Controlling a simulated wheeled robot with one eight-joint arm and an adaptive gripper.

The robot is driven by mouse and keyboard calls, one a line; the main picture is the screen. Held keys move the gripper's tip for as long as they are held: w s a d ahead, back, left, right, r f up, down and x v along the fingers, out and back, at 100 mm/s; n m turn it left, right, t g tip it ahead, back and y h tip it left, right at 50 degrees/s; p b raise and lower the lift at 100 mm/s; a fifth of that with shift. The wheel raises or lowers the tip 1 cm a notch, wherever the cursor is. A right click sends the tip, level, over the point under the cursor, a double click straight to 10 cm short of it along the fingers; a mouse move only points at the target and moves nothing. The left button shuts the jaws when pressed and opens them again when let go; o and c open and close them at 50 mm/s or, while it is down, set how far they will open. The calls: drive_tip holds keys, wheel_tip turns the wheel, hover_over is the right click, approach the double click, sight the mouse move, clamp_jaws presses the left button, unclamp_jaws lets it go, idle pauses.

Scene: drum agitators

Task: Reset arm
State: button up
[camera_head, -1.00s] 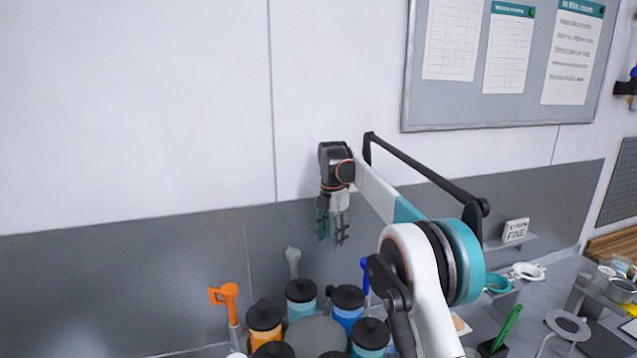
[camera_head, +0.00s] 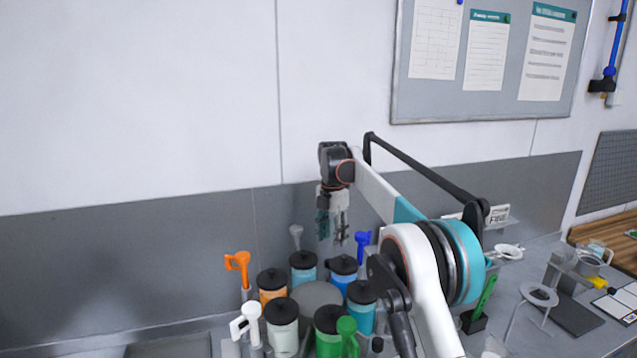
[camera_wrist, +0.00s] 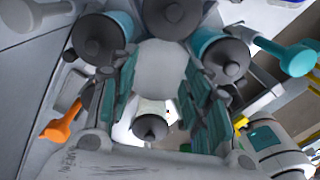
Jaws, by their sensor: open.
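My gripper (camera_head: 332,228) hangs fingers-down in the head view, in front of the wall and above the far side of a ring of black-lidded jars. Its fingers are apart and nothing is between them. In the wrist view the gripper (camera_wrist: 160,95) shows two teal-padded fingers with a gap, and jar lids lie beyond. My arm reaches in from the lower right and hides part of the bench.
The jars, among them an orange jar (camera_head: 272,283) and a green jar (camera_head: 331,335), ring a grey disc (camera_head: 316,297). Orange (camera_head: 238,262), white (camera_head: 247,322), green (camera_head: 347,330) and blue (camera_head: 362,240) handles stand around them. A grey stand (camera_head: 538,294) is at right.

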drive_tip(key=s+d+f+m+t+b, duration=0.1)
drive_tip(key=s+d+m+b, duration=0.35)
drive_tip(key=s, duration=0.45)
drive_tip(key=s+d+m+t+b, duration=0.2)
drive_tip(key=s+d+m+b, duration=0.1)
drive_tip(key=s+m+b, duration=0.4)
drive_tip(key=s+d+f+m+t+b, duration=0.1)
drive_tip(key=s+d+m+b, duration=0.35)
drive_tip(key=s, duration=0.55)
drive_tip(key=s+d+f+m+t+b, duration=0.3)
drive_tip(key=s+f+m+b, duration=0.7)
drive_tip(key=s+f, duration=1.2)
drive_tip(key=shift+s+d+f+m+b, duration=0.15)
drive_tip(key=shift+s+d+m+b, duration=0.25)
drive_tip(key=shift+d, duration=0.2)
